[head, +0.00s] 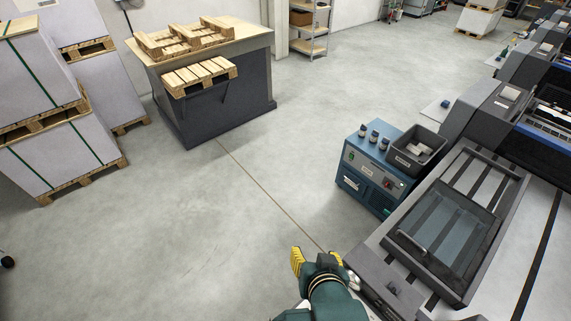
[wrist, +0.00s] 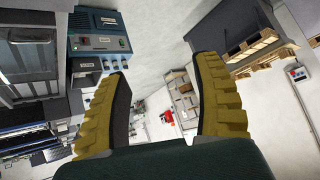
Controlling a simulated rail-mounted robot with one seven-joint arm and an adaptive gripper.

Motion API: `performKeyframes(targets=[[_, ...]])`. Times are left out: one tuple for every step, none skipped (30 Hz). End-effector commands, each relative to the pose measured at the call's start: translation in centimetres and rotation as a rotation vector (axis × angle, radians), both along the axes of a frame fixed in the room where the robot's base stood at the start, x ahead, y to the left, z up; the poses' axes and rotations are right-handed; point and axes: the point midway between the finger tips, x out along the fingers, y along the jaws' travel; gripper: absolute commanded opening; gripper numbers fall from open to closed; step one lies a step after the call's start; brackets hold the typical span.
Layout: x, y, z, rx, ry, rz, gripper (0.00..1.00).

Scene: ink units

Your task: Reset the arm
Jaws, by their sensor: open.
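My gripper (head: 317,258) shows at the bottom middle of the head view, with yellow ribbed fingers on a dark green arm. In the wrist view the two yellow fingers of my gripper (wrist: 165,95) stand wide apart with nothing between them. The gripper is open and empty, above the bare floor and to the left of the printing machine. The far part of the room shows between the fingers in the wrist view.
A blue cabinet (head: 364,175) with small bottles and a grey bin (head: 431,146) stands beside the printing machine (head: 376,265). A dark table (head: 217,103) bears wooden pallets. Wrapped stacks (head: 50,155) stand at left. The middle floor is clear.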

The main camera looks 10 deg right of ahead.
Motion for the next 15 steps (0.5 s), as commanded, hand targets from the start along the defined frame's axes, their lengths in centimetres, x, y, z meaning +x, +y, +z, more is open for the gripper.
performKeyframes(targets=[[1.6, 0.8, 4.5, -0.019, -0.117, 0.027, 0.66], [2.2, 1.2, 6.9, -0.031, -0.185, 0.04, 0.66], [2.9, 1.8, 10.2, -0.045, -0.277, 0.057, 0.66], [3.3, 2.2, 12.6, -0.057, -0.345, 0.07, 0.66], [3.5, 2.6, 15.1, -0.069, -0.416, 0.081, 0.66], [3.5, 3.1, 18.5, -0.085, -0.511, 0.094, 0.66], [3.3, 3.5, 21.0, -0.099, -0.585, 0.103, 0.66], [2.9, 3.8, 23.4, -0.113, -0.657, 0.111, 0.66], [2.3, 4.1, 26.4, -0.131, -0.748, 0.116, 0.66], [1.6, 4.2, 28.4, -0.147, -0.814, 0.12, 0.66], [0.9, 4.2, 30.2, -0.162, -0.875, 0.12, 0.66], [-0.1, 4.2, 32.2, -0.184, -0.947, 0.118, 0.66], [-0.9, 4.1, 33.4, -0.201, -0.995, 0.117, 0.66], [-1.6, 4.1, 34.4, -0.215, -1.037, 0.115, 0.66], [-2.3, 4.1, 35.4, -0.235, -1.08, 0.114, 0.66]])
